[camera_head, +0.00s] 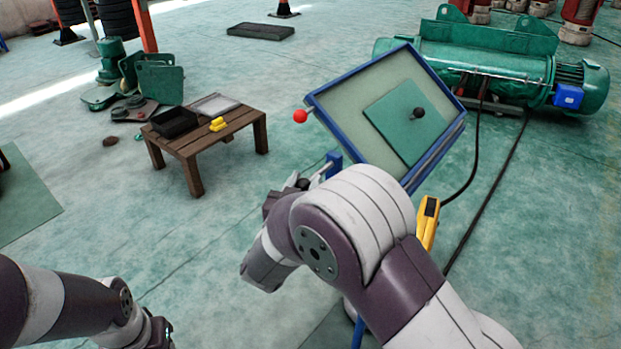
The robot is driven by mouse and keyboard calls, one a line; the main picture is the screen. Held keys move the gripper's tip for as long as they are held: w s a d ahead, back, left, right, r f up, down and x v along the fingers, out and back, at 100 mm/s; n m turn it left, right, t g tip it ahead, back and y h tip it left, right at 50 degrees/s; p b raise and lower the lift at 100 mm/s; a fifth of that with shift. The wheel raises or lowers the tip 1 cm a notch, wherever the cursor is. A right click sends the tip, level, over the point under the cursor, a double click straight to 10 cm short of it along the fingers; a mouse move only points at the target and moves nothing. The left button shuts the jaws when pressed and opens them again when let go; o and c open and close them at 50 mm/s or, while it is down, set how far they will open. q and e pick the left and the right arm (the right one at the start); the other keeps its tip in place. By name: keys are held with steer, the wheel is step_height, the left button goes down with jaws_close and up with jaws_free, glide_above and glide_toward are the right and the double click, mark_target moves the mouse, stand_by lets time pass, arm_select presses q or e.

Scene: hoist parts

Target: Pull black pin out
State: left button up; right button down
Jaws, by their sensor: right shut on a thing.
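A tilted blue-framed panel (330,92) stands at centre right with a green plate on it. A black ball knob (419,113) sits on the plate, and a red ball knob (300,116) sticks out at the frame's left side. My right gripper (302,182) is below the red knob, at the left of a blue bracket (334,164). It is shut on a pin (321,172), whose thin grey shaft shows between the jaws and the bracket. The pin's gripped end is hidden. My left gripper (158,336) is partly cut off at the bottom edge, far from the panel; its jaws are unclear.
A low wooden table (205,142) with a black tray (174,123) and a yellow item (217,124) stands at left. A green hoist (480,60) lies behind the panel. A yellow pendant (428,222) and black cables are at right. The floor between table and panel is clear.

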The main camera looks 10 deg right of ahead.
steer(key=shift+a, duration=0.15)
steer(key=c, duration=1)
jaws_free()
steer(key=shift+o, duration=0.8)
steer(key=shift+a, duration=0.15)
steer(key=shift+s+a, duration=0.15)
steer(key=shift+s, duration=0.2)
steer(key=p+v, duration=0.1)
steer(key=v, duration=1.1)
